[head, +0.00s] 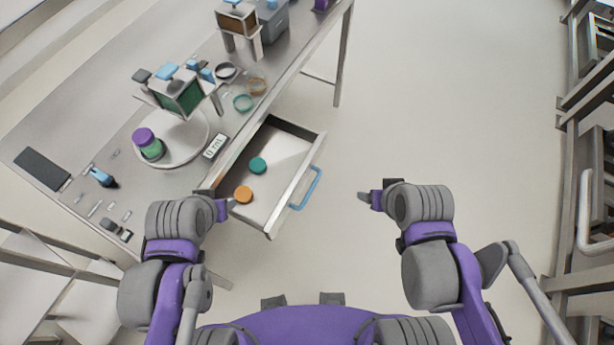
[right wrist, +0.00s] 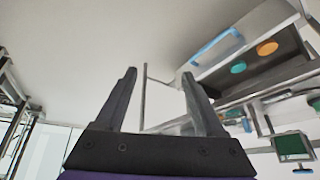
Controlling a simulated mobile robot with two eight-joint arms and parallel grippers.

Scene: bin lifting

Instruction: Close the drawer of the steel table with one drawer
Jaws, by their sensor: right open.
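The steel table (head: 60,135) runs along the left of the head view. Its drawer (head: 290,165) stands pulled out, with a blue handle (head: 306,188) on its front. A teal disc (head: 258,165) and an orange disc (head: 243,194) lie inside it. My left gripper (head: 232,205) is at the drawer's near left corner; its jaws cannot be made out. My right gripper (head: 364,197) is to the right of the handle, apart from it. In the right wrist view its two fingers (right wrist: 160,95) are spread and empty, and the blue handle (right wrist: 215,46) shows beyond them.
On the tabletop are a round platform (head: 190,150), a jar with a purple lid (head: 147,143), a green-filled box device (head: 180,95) and small tools. Steel racks (head: 590,180) line the right edge. The floor (head: 450,110) between table and racks is clear.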

